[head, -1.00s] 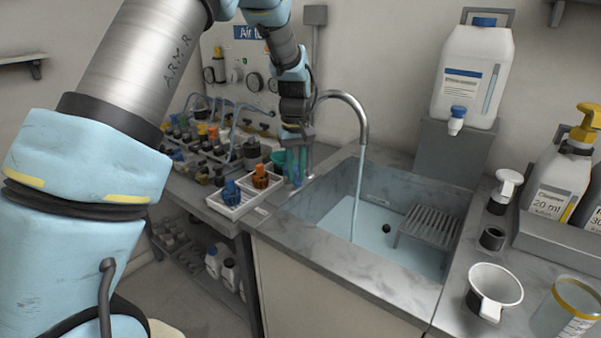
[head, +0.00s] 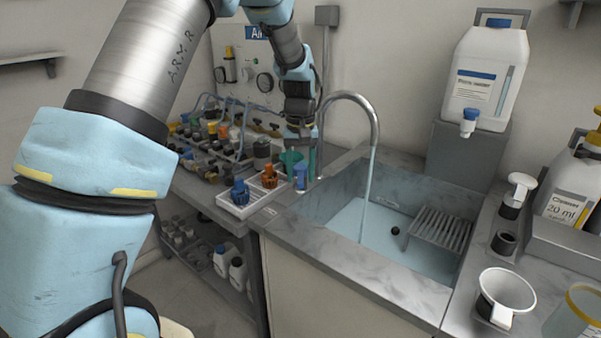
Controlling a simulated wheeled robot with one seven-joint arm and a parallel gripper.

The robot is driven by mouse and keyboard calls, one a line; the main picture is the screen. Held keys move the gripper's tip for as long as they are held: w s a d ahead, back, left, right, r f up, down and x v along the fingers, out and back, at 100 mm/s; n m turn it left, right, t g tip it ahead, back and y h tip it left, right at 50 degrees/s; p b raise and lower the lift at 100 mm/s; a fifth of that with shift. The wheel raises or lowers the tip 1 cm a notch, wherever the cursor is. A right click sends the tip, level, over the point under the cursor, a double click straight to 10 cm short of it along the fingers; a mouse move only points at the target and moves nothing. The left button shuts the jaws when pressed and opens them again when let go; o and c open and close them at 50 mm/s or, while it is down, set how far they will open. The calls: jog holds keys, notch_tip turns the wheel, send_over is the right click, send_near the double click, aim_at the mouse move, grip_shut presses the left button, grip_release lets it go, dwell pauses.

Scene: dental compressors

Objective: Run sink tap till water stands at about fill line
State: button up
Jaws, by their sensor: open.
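The curved metal tap (head: 352,97) stands at the back left of the sink (head: 345,257). A stream of water (head: 367,195) runs from its spout into the basin. Pale blue water (head: 365,222) covers the basin floor. A small light mark (head: 386,203) shows on the basin's back wall; I cannot read it or tell the water's exact height against it. My gripper (head: 301,140) is open and points down just left of the tap's upright. A blue part (head: 300,176) and a green funnel-like piece (head: 291,162) are just below it; I cannot tell whether it touches them.
A slatted rack (head: 440,229) and a small dark round thing (head: 395,231) are in the sink. A water container (head: 487,78) stands behind. A white tray (head: 250,198) with blue and orange parts is left of the sink.

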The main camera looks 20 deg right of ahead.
aim_at(300, 178)
jog(key=shift+r, duration=0.1)
notch_tip(300, 178, up, 11)
jog(key=b, duration=0.2)
jog(key=shift+f, duration=0.2)
dwell(0.4)
